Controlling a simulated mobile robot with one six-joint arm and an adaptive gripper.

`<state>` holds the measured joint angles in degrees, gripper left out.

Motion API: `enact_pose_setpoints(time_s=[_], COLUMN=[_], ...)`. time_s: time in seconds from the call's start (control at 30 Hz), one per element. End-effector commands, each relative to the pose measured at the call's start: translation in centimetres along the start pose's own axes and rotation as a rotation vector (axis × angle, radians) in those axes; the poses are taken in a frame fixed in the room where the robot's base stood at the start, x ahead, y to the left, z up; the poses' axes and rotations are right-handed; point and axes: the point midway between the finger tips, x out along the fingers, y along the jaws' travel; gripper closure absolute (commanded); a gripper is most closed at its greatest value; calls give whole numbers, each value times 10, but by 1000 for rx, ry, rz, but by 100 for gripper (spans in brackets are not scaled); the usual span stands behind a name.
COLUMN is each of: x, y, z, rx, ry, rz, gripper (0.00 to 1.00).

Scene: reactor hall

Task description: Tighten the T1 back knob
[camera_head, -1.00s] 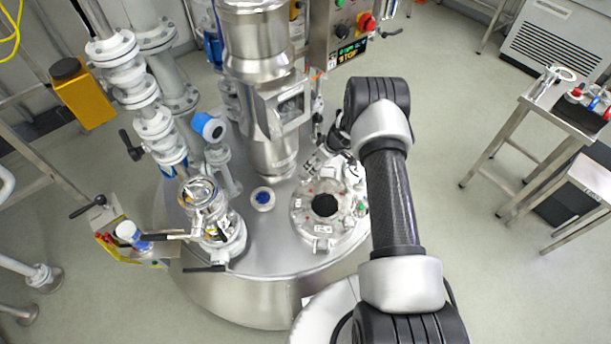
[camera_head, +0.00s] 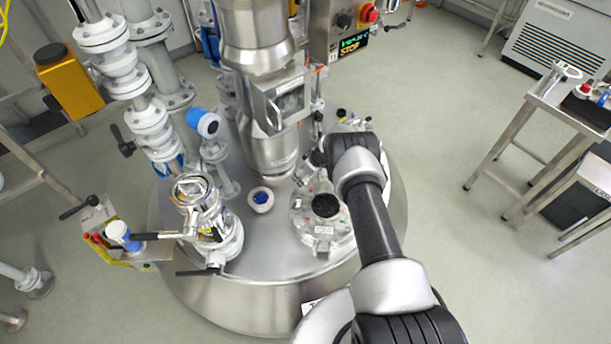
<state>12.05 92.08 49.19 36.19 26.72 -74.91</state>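The reactor's steel lid (camera_head: 250,240) fills the middle of the view. A round flanged port (camera_head: 318,232) with a dark opening (camera_head: 326,205) sits on the lid, right of centre. Small clamp or knob parts show around its rim; I cannot tell which is the T1 back knob. My arm reaches in from the lower right, and its wrist covers the right and back side of the port. My gripper is at the back of the port, mostly behind my wrist; its fingers cannot be made out.
A steel column (camera_head: 262,120) rises behind the port. A glass-topped fitting (camera_head: 205,215) and white pipes (camera_head: 150,120) stand to the left. A control box (camera_head: 345,30) with a red knob is at the back. A steel table (camera_head: 570,115) stands right; floor between is clear.

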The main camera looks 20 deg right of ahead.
Motion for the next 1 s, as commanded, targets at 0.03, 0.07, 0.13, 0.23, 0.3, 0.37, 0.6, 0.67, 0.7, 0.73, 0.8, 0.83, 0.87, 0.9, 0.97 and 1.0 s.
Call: enact_pose_setpoints(time_s=[0.03, 0.07, 0.13, 0.23, 0.3, 0.37, 0.6, 0.67, 0.7, 0.73, 0.8, 0.83, 0.87, 0.9, 0.97, 1.0], x=[0, 0, 0, 0, 0, 0, 0, 0, 0, 0, 0, 0, 0, 0, 0, 0], y=[0, 0, 0, 0, 0, 0, 0, 0, 0, 0, 0, 0, 0, 0, 0, -1], z=[0, 0, 0, 0, 0, 0, 0, 0, 0, 0, 0, 0, 0, 0, 0, 0], rx=[0, 0, 0, 0, 0, 0, 0, 0, 1, 1, 1, 1, 1, 2, 7, 12], ry=[0, 0, 0, 0, 0, 0, 0, 0, 0, 0, 0, 0, 0, 0, -1, -1], rz=[0, 0, 0, -1, -1, -1, -1, -1, -1, -1, -1, -1, -1, 0, 1, 3], gripper=[38, 38, 38, 44, 49, 53, 69, 73, 76, 78, 82, 82, 82, 82, 82, 82])
